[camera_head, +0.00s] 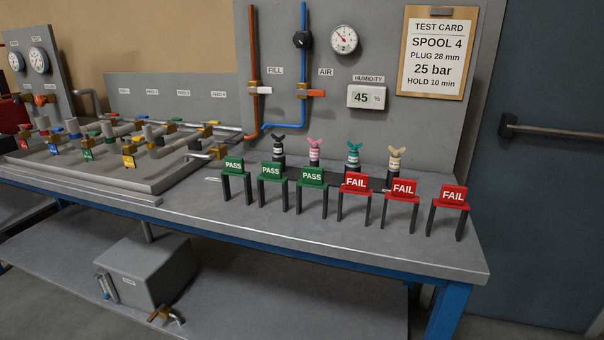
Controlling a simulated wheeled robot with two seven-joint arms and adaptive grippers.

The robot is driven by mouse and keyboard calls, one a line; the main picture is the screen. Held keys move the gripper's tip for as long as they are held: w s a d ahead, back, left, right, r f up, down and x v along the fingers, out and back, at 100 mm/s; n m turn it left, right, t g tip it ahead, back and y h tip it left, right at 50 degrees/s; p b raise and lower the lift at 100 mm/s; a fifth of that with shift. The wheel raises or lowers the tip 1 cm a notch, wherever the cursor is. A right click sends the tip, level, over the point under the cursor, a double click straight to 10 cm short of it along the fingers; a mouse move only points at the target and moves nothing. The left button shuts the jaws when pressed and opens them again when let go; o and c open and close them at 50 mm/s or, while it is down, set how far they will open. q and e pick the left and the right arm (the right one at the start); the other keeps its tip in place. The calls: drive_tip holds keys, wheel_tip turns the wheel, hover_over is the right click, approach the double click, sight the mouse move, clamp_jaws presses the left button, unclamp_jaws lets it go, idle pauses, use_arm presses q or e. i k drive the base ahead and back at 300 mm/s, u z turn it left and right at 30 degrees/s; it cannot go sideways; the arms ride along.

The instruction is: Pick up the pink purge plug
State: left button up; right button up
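The pink purge plug (315,152) stands upright in a row of similar plugs at the back of the bench, below the gauge panel. It has a pink winged top and a pink and white body. A black plug (278,150) is on its left; a teal plug (353,158) and a cream plug (394,163) are on its right. The lower part of the pink plug is hidden behind a green PASS sign (312,176). Neither of my grippers shows in the head view.
More green PASS and red FAIL signs (403,188) on black legs stand in front of the plugs. A tray (130,182) with pipes and fittings lies on the left. The bench front (390,243) is clear. A door stands at the right.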

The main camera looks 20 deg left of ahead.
sight(315, 153)
drive_tip(key=z, duration=0.2)
drive_tip(key=k, duration=0.3)
drive_tip(key=u, duration=1.15)
drive_tip(key=i, duration=1.4)
drive_tip(key=z, duration=0.55)
